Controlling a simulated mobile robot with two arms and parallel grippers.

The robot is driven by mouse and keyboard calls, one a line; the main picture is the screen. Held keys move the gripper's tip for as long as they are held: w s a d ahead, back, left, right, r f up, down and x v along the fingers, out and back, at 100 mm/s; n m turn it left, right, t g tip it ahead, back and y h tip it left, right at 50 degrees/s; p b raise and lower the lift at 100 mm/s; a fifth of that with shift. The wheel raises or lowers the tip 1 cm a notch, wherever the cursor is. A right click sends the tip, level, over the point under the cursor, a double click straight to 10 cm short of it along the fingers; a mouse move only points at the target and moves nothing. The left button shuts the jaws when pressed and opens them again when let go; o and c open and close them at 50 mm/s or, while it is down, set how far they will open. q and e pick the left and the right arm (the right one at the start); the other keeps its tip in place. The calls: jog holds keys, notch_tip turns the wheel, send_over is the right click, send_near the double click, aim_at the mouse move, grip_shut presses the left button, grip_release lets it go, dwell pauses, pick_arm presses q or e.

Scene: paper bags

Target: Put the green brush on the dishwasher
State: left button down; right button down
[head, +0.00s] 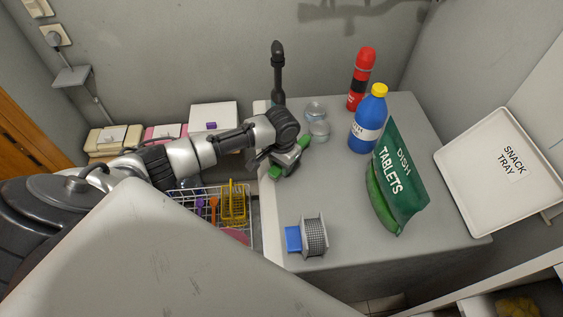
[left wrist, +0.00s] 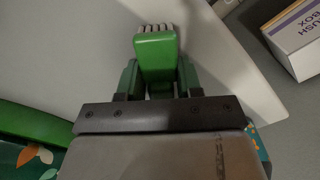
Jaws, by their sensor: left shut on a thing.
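My left gripper (head: 289,158) hangs over the left edge of a grey-topped unit (head: 335,185), which looks like the dishwasher. In the left wrist view the gripper (left wrist: 158,80) is shut on the green brush (left wrist: 157,55). The brush has a bright green body and a row of pale bristles at its far end. Its lower part is hidden between the dark green fingers. In the head view the gripper covers most of the brush, and I cannot separate its green from the fingers. My right gripper is not in view.
On the grey top stand a clear jar (head: 317,125), blue bottle (head: 367,120), red bottle (head: 361,78), DISH TABLETS bag (head: 399,175) and blue-and-grey item (head: 308,238). A wire rack (head: 205,192) lies left, a SNACK TRAY (head: 495,165) right. The grey top's middle is clear.

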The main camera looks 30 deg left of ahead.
pick_arm(q)
jog(key=shift+f, duration=0.2)
jog(key=c, duration=0.7)
grip_release()
jog(key=shift+c, duration=0.2)
notch_tip(320, 180, up, 12)
jog(key=shift+r+b, duration=0.15)
jog(key=shift+b, duration=0.3)
